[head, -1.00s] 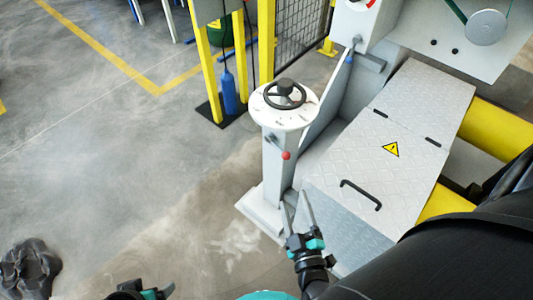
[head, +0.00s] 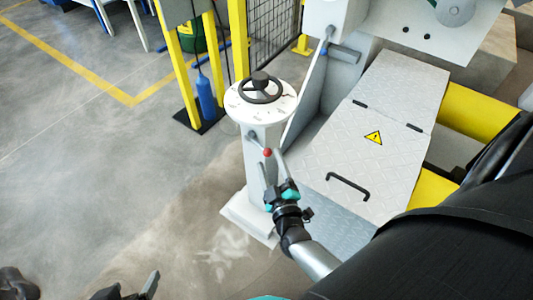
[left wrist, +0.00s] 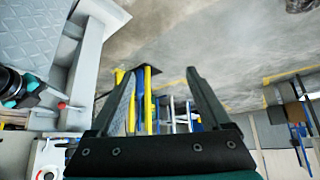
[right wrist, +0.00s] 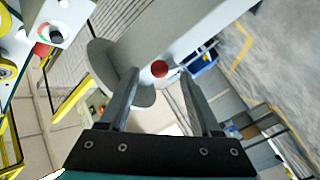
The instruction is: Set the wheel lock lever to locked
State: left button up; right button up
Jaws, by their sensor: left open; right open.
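The wheel lock lever is a short arm with a red ball knob (head: 267,152) on the side of the grey pedestal (head: 256,184). A black handwheel (head: 260,88) sits on the pedestal's round white top. The lever points down and toward the right in the head view. My right gripper (head: 271,160) is open just below the knob. In the right wrist view the knob (right wrist: 160,68) shows between the two open fingers; contact cannot be told. My left gripper (head: 130,285) is open and empty, low in the head view. The knob (left wrist: 61,105) also shows in the left wrist view.
A grey tread-plate cover (head: 385,150) with a warning sign and black handle lies right of the pedestal. Yellow posts (head: 180,70) and a blue cylinder (head: 203,90) stand behind. The floor (head: 100,160) at left is clear.

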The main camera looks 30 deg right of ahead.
aim_at(267, 155)
jog(key=shift+b+x, duration=0.5)
jog(key=shift+x, duration=0.9)
pick_arm(q)
jog(key=shift+w+d+t+h, duration=0.55)
jog(key=shift+d+t, duration=0.2)
jog(key=shift+d, duration=0.15)
jog(key=shift+w+d+t+h, duration=0.45)
jog(key=shift+w+d+t, duration=0.25)
jog(key=shift+d, duration=0.2)
pick_arm(e)
jog(key=shift+w+d, duration=0.25)
jog(key=shift+w, duration=0.4)
jog(key=shift+c, duration=0.2)
grip_shut()
jog(key=shift+w+r, duration=0.1)
jog(key=shift+r, duration=0.1)
